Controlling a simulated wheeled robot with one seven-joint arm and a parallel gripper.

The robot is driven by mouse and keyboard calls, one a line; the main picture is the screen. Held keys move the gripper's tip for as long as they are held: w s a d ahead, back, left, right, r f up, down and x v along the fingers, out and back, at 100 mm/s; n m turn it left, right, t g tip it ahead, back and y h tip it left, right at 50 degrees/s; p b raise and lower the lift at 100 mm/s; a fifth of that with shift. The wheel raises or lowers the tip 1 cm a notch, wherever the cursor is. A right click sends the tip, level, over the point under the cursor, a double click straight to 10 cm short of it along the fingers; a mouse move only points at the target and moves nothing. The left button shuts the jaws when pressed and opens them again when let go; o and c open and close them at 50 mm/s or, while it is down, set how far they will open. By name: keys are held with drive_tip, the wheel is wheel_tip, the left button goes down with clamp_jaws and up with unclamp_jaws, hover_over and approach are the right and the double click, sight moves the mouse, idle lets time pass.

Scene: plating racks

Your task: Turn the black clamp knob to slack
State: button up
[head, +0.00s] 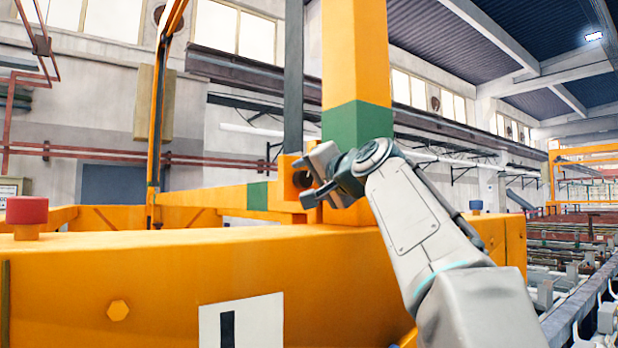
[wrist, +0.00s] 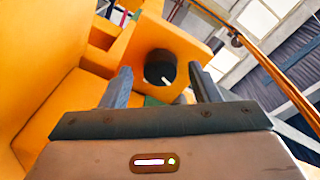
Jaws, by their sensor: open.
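The black clamp knob (wrist: 160,64) is a short dark cylinder with a white pointer mark, set on the face of an orange block (wrist: 180,47). My gripper (wrist: 160,76) is open, with one finger on each side of the knob in the wrist view. I see no clear contact, and how far the fingertips are from the knob is hard to judge. In the head view my gripper (head: 306,180) is at the orange block by the foot of the post, and the knob (head: 299,178) shows only as a small dark patch, largely hidden by the fingers.
A large orange beam (head: 160,270) spans the front, with a red-capped peg (head: 27,212) at left and a blue peg (head: 476,206) at right. An orange post with a green band (head: 357,122) rises behind my gripper. Racks (head: 580,255) stand at right.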

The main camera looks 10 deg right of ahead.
drive_tip(key=c, duration=1)
drive_tip(key=shift+f+n+b, duration=0.25)
drive_tip(key=shift+n+b, duration=0.75)
drive_tip(key=shift+r+n+b, duration=0.15)
drive_tip(key=shift+n+b, duration=0.45)
drive_tip(key=shift+n, duration=0.7)
drive_tip(key=o, duration=1)
